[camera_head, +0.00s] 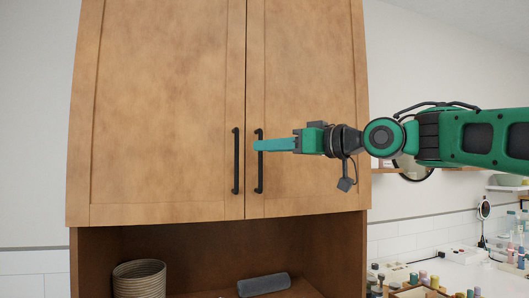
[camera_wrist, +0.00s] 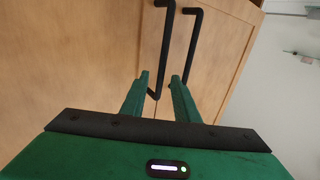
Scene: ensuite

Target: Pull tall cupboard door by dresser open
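A tall wooden cupboard has a left door (camera_head: 165,110) and a right door (camera_head: 305,85), both shut. Each has a vertical black bar handle by the middle seam: the left handle (camera_head: 236,165) and the right handle (camera_head: 259,175). My gripper (camera_head: 257,145) reaches in from the right, its fingertips overlapping the upper part of the right handle in the head view. In the wrist view my gripper (camera_wrist: 159,82) is open. One handle (camera_wrist: 167,50) runs down between the fingers in that picture; the other handle (camera_wrist: 191,45) passes behind the right finger. Contact cannot be told.
Below the doors is an open shelf with a ribbed basket (camera_head: 139,279) and a dark grey roll (camera_head: 263,285). At the right a white counter (camera_head: 475,274) carries several small bottles, and a round mirror (camera_head: 414,170) is partly behind my arm. Wall is bare at the left.

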